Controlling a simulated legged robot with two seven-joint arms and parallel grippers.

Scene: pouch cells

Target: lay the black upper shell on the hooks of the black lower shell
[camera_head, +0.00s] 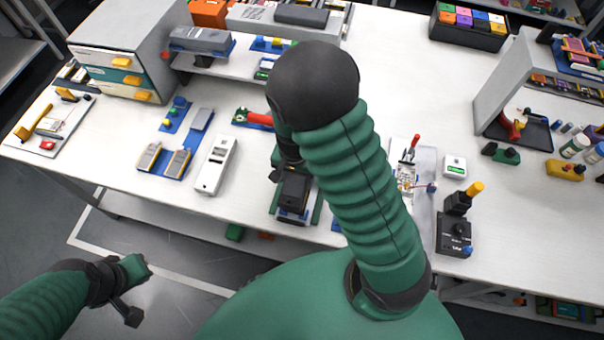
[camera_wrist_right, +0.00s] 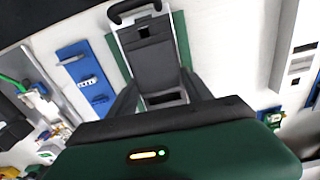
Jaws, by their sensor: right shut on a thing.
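My right gripper (camera_head: 287,158) points down over the fixture in the middle of the table, and my arm partly hides it. It is shut on a black shell part (camera_head: 295,188), which I take as the upper shell. In the right wrist view, the dark panel (camera_wrist_right: 152,68) with a small square opening lies between the dark fingers of the gripper (camera_wrist_right: 160,90). The lower shell cannot be told apart from it; whether they touch is unclear. My left gripper (camera_head: 128,308) hangs off the table at lower left, away from the parts; its jaws are unclear.
A green base (camera_head: 318,212) lies under the fixture. A white device (camera_head: 216,165) and blue-based parts (camera_head: 164,160) stand to the left. A black control box (camera_head: 455,233) and a tray (camera_head: 426,165) with a red-handled tool are to the right. A shelf (camera_head: 225,66) stands behind.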

